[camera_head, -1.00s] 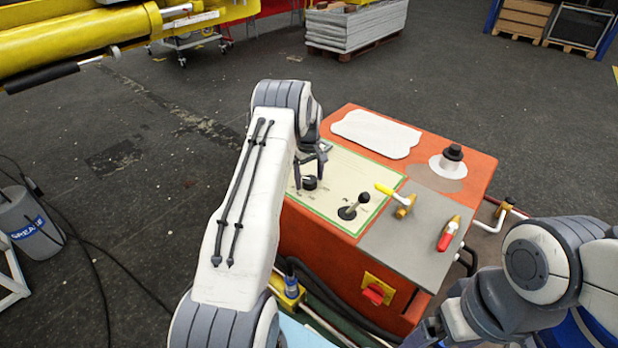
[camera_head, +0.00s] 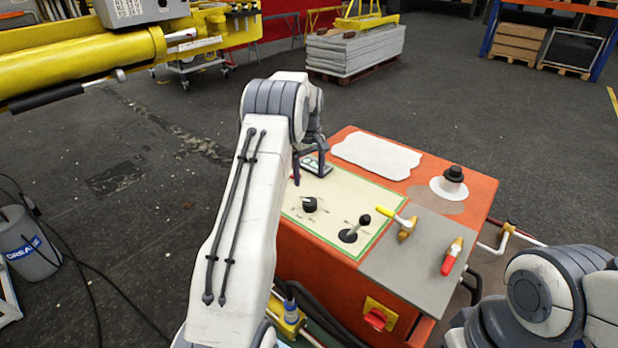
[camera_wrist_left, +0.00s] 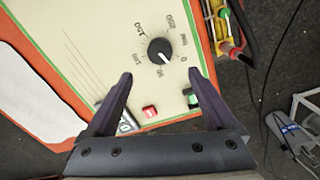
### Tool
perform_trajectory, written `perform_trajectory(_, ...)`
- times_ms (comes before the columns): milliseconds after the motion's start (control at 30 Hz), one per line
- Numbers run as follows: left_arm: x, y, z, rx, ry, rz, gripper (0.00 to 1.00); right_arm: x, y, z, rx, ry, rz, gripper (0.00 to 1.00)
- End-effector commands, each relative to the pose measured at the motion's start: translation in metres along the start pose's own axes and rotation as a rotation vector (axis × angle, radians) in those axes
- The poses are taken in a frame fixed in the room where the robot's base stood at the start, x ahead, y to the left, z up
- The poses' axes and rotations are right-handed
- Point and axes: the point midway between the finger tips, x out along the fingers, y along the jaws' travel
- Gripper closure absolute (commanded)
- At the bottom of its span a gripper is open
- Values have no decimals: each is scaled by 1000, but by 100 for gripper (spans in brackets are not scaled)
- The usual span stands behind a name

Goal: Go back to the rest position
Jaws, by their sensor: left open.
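The orange control box (camera_head: 322,252) stands in the middle of the head view with a cream, green-edged panel (camera_head: 330,205) on top. My left gripper (camera_head: 310,172) is raised above the panel's far left edge. Its jaws are open and empty. The black dial knob (camera_head: 310,204) sits in front of it, clear of the fingers. In the left wrist view, my left gripper (camera_wrist_left: 160,73) has its fingers spread. The knob (camera_wrist_left: 161,51) shows beyond the fingertips, and a red button (camera_wrist_left: 149,111) and a small display show between the fingers. My right arm is at the lower right; its gripper is out of view.
A black lever (camera_head: 355,230), a yellow-handled valve (camera_head: 396,220) and a red-handled valve (camera_head: 452,257) stand on the box. A yellow boom (camera_head: 85,55) hangs at upper left. A grey bucket (camera_head: 28,245) and cables lie at left. Floor behind the box is open.

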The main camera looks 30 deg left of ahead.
Motion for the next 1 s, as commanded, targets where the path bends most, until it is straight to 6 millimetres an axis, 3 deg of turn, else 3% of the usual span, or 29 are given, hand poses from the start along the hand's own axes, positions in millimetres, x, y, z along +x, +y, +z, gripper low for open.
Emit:
perform_trajectory(267, 6, 0, 0, 0, -1, -1, 11, 0, 0, 0, 0, 0, 0, 0)
perform_trajectory(733, 82, 0, 1, 1, -3, -3, 11, -7, 0, 0, 0, 0, 0, 0)
perform_trajectory(1000, 106, 0, 1, 1, -2, -1, 11, -9, -1, 0, 0, 0, 0, 0)
